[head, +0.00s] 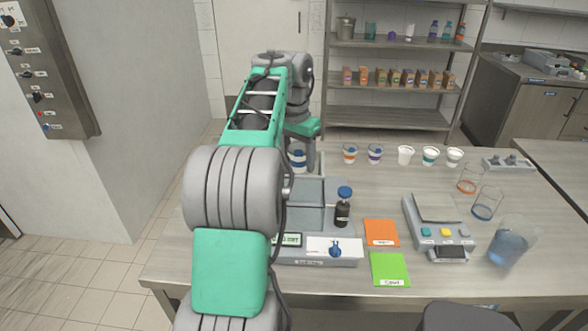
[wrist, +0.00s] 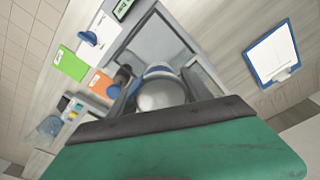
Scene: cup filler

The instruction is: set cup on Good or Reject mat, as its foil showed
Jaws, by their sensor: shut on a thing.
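A white cup with a blue band (head: 297,161) shows below my gripper (head: 300,142) in the head view, partly behind the arm. In the wrist view my gripper (wrist: 160,92) is shut on the cup (wrist: 162,97), one finger on each side, with its pale round top facing the camera. The orange mat (head: 381,233) and the green mat (head: 390,269) lie at the table's front, right of the grey station. In the wrist view the orange mat (wrist: 101,83) and green mat (wrist: 69,64) are at left. Their labels are too small to read surely.
The grey station (head: 310,192) has a display and a dark blue-capped bottle (head: 343,207). A button device (head: 440,228) and a water pitcher (head: 510,242) stand right of the mats. Several cups, including an orange-banded one (head: 349,153), line the back. A clipboard (wrist: 272,52) lies right in the wrist view.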

